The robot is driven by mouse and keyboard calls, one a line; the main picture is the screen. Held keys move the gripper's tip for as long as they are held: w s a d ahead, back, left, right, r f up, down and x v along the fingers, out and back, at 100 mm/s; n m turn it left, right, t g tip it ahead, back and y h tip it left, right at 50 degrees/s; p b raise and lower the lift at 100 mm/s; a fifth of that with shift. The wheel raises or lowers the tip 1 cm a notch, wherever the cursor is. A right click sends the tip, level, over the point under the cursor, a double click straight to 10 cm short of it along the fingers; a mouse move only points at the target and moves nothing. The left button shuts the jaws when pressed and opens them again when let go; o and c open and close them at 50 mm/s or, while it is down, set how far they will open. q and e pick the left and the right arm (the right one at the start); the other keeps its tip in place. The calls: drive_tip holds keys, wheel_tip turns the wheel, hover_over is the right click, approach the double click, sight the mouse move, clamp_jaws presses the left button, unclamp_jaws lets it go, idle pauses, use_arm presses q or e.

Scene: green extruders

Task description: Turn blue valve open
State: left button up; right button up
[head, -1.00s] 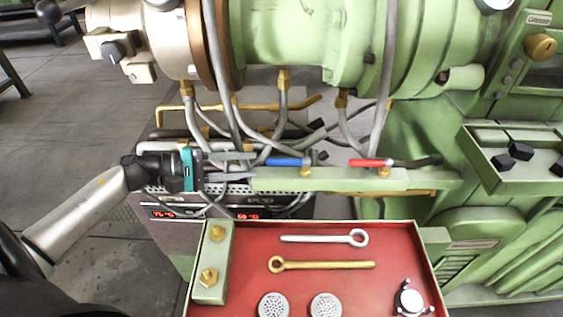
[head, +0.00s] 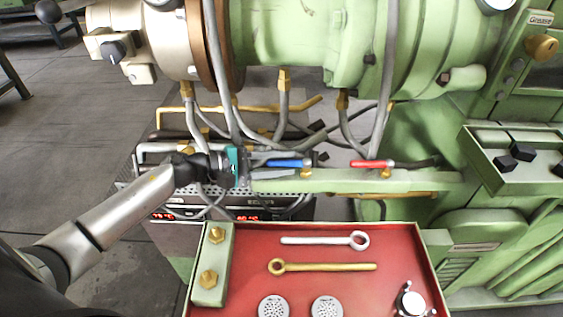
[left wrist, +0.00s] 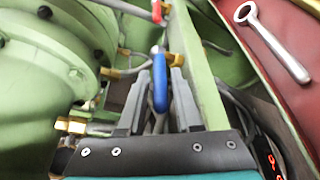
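The blue valve handle (head: 285,163) lies along the green rail, pointing left towards my left gripper. My left gripper (head: 290,165) has come in from the left with its grey fingers around the handle. In the left wrist view the blue handle (left wrist: 160,82) runs between the two fingers of the gripper (left wrist: 161,76). The fingers are apart, with a visible gap on each side of the handle. The fingertips are partly hard to make out in the head view. My right gripper is not in view.
A red valve handle (head: 372,163) sits on the same green rail (head: 350,181), further right. Grey hoses (head: 380,90) hang close above the handles. A red tray (head: 395,255) with wrenches lies in front. The large green extruder (head: 290,40) is behind.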

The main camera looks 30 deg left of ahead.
use_arm(q)
clamp_jaws()
idle(1.3)
